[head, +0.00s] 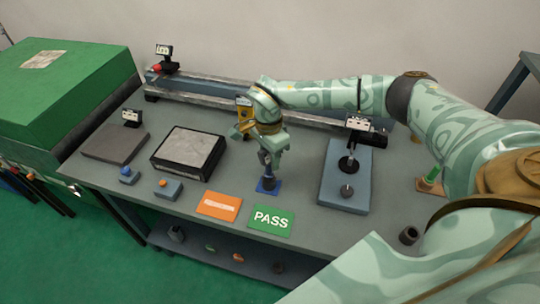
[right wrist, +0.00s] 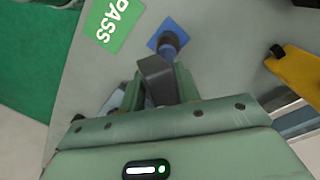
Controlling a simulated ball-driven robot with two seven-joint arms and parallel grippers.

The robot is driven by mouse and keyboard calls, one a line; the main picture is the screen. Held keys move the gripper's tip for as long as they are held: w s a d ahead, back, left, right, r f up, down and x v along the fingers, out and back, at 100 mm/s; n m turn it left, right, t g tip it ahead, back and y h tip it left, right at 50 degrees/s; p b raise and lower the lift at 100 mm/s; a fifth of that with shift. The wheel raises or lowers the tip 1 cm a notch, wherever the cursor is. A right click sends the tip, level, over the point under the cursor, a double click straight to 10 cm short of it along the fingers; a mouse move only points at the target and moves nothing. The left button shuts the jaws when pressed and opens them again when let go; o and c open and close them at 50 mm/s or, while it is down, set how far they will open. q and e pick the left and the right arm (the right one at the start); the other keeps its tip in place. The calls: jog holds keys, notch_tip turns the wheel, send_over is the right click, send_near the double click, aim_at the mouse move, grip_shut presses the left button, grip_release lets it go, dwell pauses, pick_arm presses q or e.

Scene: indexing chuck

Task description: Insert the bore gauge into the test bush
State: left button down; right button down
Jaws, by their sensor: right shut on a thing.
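My right gripper (head: 267,153) points down over a blue square pad (head: 258,188) on the bench and is shut on a slim grey-blue piece (head: 268,180), which looks like the bore gauge. The piece stands roughly upright at the pad; whether its foot touches is hard to tell. In the right wrist view, the gripper (right wrist: 158,88) is close above the same dark blue-grey cylinder (right wrist: 172,38). A dark hollow ring (head: 408,236), possibly the test bush, stands at the bench's right front, apart from the gripper. My left gripper is not in view.
A green PASS card (head: 271,219) and an orange card (head: 219,206) lie in front of the pad. A blue-grey fixture plate (head: 345,180) stands to the right, a dark-framed plate (head: 188,152) to the left. Long rails (head: 215,95) run along the back.

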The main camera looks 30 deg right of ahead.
jog(key=shift+f+b, duration=0.4)
jog(key=shift+f, duration=0.4)
dwell(0.6)
dwell(0.9)
jog(key=c, duration=0.9)
grip_release()
jog(key=r, duration=0.5)
jog(key=w+r, duration=0.1)
jog(key=r, duration=0.5)
jog(key=r+p, duration=0.1)
jog(key=r, duration=0.4)
jog(key=shift+w+r, duration=0.15)
